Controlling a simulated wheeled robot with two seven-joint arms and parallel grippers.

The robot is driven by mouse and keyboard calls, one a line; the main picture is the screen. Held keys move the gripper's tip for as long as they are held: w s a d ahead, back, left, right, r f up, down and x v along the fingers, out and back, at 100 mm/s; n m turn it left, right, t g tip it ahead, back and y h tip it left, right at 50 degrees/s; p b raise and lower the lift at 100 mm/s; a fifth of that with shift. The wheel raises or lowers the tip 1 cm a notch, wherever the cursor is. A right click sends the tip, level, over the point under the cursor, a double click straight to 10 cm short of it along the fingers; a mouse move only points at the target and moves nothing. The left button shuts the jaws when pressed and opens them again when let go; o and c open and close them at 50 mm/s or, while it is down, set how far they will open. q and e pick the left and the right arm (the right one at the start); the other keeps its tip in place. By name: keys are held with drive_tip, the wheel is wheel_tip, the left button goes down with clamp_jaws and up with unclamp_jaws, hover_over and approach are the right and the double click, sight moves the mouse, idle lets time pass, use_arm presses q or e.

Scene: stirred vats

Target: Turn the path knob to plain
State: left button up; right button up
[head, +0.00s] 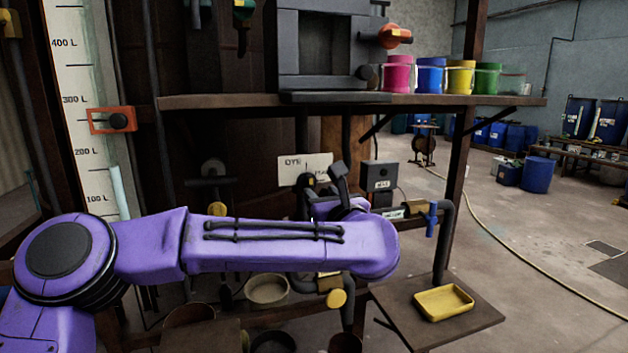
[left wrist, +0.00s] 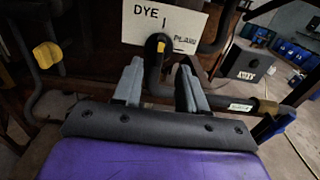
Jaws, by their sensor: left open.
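The path knob (left wrist: 153,48) is dark with a yellow mark near its top. It stands in front of a white plate (left wrist: 184,22) lettered DYE on the left and PLAIN on the right. The yellow mark lies below the plate's short upright line, between the two words. In the head view the plate (head: 292,170) shows behind my left gripper (head: 325,186), which partly hides the knob. In the left wrist view my left gripper (left wrist: 160,88) is open, one finger on each side of the knob. I cannot tell whether either finger touches it. My right gripper is not in view.
A dark control box (head: 380,175) and a pipe with a blue valve handle (head: 431,219) stand right of the plate. A yellow tray (head: 443,302) lies on a low side board. Above is a shelf (head: 440,100) with several coloured buckets. A yellow knob (left wrist: 47,55) is at left.

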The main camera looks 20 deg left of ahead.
sight(311, 185)
use_arm(q)
drive_tip(key=p+x, duration=0.2)
drive_tip(key=x, duration=0.3)
drive_tip(key=shift+w+a, duration=0.25)
drive_tip(key=shift+w, duration=0.05)
drive_tip(key=shift+w+a, duration=0.2)
drive_tip(key=shift+w, duration=0.05)
drive_tip(key=shift+f, duration=0.1)
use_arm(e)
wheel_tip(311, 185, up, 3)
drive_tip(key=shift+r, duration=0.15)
use_arm(q)
clamp_jaws()
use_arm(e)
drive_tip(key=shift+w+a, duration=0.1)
